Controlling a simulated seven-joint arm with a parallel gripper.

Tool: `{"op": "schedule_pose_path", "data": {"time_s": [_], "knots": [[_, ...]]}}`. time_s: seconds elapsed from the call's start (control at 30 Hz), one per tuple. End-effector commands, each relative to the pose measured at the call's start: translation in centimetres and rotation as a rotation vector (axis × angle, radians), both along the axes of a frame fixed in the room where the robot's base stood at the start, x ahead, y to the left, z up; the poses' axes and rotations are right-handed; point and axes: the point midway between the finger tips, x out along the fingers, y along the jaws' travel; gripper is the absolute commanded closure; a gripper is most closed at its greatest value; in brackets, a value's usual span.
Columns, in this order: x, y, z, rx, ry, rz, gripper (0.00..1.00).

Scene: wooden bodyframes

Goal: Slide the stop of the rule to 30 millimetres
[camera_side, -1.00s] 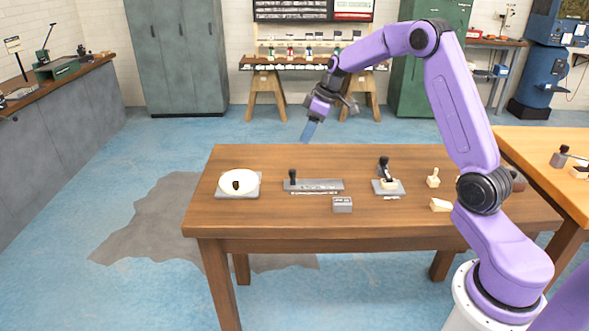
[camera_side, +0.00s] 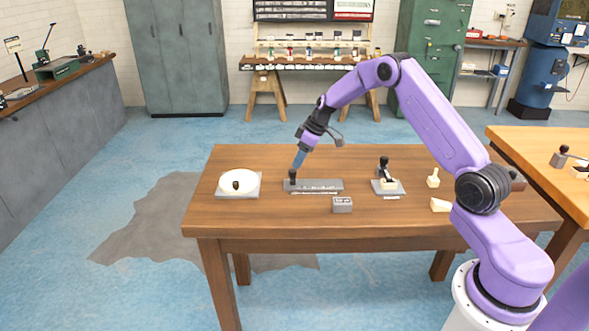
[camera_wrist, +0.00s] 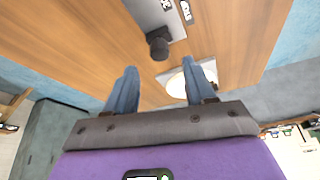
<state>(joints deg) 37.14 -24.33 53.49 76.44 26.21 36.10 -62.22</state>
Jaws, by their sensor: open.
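The rule (camera_side: 322,185) is a flat grey bar with pale markings, lying on the wooden table left of its middle. Its stop has a dark upright knob (camera_side: 292,177) at the bar's left end. My gripper (camera_side: 298,166) is just above the knob, tilted, and its fingers partly overlap the knob's top in the side view. In the wrist view, the fingers of my gripper (camera_wrist: 162,80) are open and blue, with nothing between them. The knob (camera_wrist: 158,44) shows beyond the fingertips there, with part of the rule (camera_wrist: 152,12) behind it. The rule's scale is too small to read.
A white dial on a grey plate (camera_side: 250,193) stands left of the rule. A small grey labelled block (camera_side: 342,205) lies in front of it. A black-handled device on a plate (camera_side: 401,190) and pale wooden pieces (camera_side: 433,178) stand to the right. The table's front left (camera_side: 240,220) is clear.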

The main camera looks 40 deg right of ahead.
Motion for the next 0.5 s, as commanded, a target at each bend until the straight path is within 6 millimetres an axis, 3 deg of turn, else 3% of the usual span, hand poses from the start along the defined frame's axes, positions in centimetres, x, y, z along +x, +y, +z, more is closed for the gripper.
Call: {"op": "schedule_pose_path", "data": {"time_s": [0.2,0.5], "knots": [[1.1,0.7,-3.2,0.000,0.001,0.001,0.46],[1.8,1.0,-5.0,0.000,0.000,0.000,0.46]]}}
